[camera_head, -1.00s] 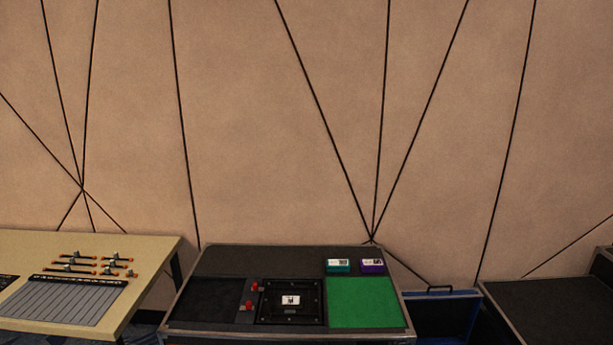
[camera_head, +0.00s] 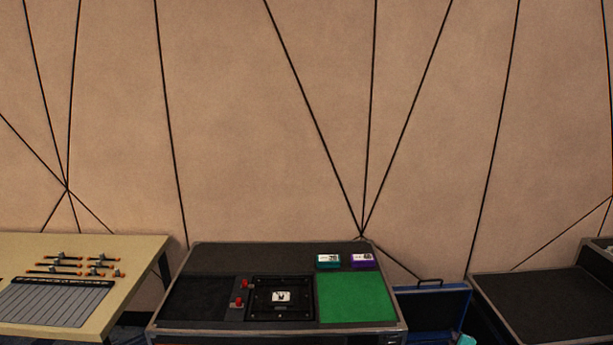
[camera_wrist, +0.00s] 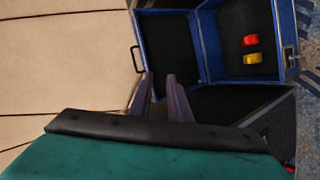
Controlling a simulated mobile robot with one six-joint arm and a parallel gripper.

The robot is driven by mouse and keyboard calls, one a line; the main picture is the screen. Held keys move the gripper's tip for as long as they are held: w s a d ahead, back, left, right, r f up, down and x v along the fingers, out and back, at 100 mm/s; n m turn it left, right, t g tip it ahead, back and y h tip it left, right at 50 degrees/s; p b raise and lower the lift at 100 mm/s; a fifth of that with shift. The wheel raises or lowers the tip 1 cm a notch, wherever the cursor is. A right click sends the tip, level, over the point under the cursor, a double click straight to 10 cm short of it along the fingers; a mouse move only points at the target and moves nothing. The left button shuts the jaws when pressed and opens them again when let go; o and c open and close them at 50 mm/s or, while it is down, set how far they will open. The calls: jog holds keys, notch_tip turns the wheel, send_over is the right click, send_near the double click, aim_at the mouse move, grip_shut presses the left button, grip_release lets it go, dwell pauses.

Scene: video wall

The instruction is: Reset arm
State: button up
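My gripper (camera_wrist: 160,76) shows in the wrist view as two purple-grey fingers with a gap between them. It is open and nothing is seen between the fingers. The fingers point toward an open blue case (camera_wrist: 206,45) with a dark lining. Teal and black surfaces fill the bottom of the wrist view. In the head view my gripper does not show clearly; only a small teal part is at the bottom right edge.
A dark workbench (camera_head: 215,257) holds a green mat (camera_head: 355,297), a teal box (camera_head: 328,261) and a purple box (camera_head: 362,261). A beige table (camera_head: 135,254) with several sliders stands left. The blue case contains a red piece (camera_wrist: 250,40) and a yellow piece (camera_wrist: 253,59).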

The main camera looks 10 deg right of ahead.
jog(key=s+a+f+m+g+b, duration=0.1)
jog(key=s+a+f+m+g, duration=0.2)
jog(key=s+a+f, duration=0.45)
jog(key=s+a+f+m+g+b, duration=0.1)
jog(key=s+a+f+m+g, duration=0.3)
jog(key=a, duration=0.6)
jog(key=s+a+f+m+g+b, duration=0.1)
jog(key=s+a+f+g, duration=0.15)
jog(key=a+f, duration=0.55)
jog(key=s+a+f+m+g+y+b, duration=0.1)
jog(key=s+a+g+y, duration=0.5)
jog(key=s+a, duration=1.8)
jog(key=shift+a+f+g+b, duration=0.4)
jog(key=shift+a+f+g, duration=0.25)
jog(key=shift+a+f, duration=0.2)
jog(key=shift+w, duration=0.1)
